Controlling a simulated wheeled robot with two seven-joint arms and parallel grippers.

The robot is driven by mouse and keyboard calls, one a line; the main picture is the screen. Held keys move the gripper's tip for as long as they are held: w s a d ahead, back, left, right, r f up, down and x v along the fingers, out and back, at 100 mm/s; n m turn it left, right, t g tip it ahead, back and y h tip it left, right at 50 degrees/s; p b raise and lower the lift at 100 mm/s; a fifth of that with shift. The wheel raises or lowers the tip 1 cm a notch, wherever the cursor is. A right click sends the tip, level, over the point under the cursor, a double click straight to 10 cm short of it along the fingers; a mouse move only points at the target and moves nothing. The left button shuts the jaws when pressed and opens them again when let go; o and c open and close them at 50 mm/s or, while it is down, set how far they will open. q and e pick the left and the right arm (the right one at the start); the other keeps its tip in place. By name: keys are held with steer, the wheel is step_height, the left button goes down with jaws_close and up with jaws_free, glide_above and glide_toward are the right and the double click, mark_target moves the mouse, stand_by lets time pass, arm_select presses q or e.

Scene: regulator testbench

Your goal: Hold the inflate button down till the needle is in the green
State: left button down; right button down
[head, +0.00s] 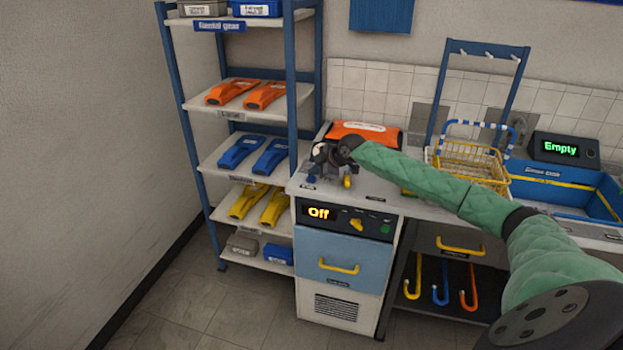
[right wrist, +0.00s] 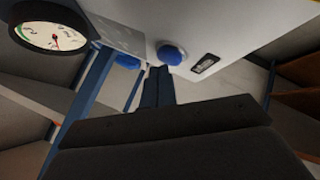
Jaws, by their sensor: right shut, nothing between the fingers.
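In the right wrist view a round blue button (right wrist: 170,53) sits on a pale panel beside a dark label. My right gripper (right wrist: 158,72) is shut and empty, its fingertips close to the button; I cannot tell whether they touch it. A round gauge (right wrist: 48,28) with a white face, black rim and red needle is at the top left. Green marking shows on its left side, but the needle's exact reading is too small to tell. In the head view my right gripper (head: 318,168) is over the bench's left end and hides much there. My left gripper is not in view.
A bench cabinet (head: 342,273) has a display (head: 318,212) reading "Off" and a yellow knob (head: 357,225). An orange case (head: 364,134) lies behind the gripper. A shelf rack (head: 198,148) stands to the left. A yellow basket (head: 467,160) is to the right.

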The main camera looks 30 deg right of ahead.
mark_target(315, 179)
steer(key=shift+f, duration=0.55)
stand_by(2.2)
steer(key=shift+r, duration=0.1)
stand_by(0.3)
steer(key=shift+r+p, duration=0.6)
steer(key=shift+r, duration=0.3)
steer(key=shift+r+p, duration=1.65)
steer(key=shift+r, duration=0.85)
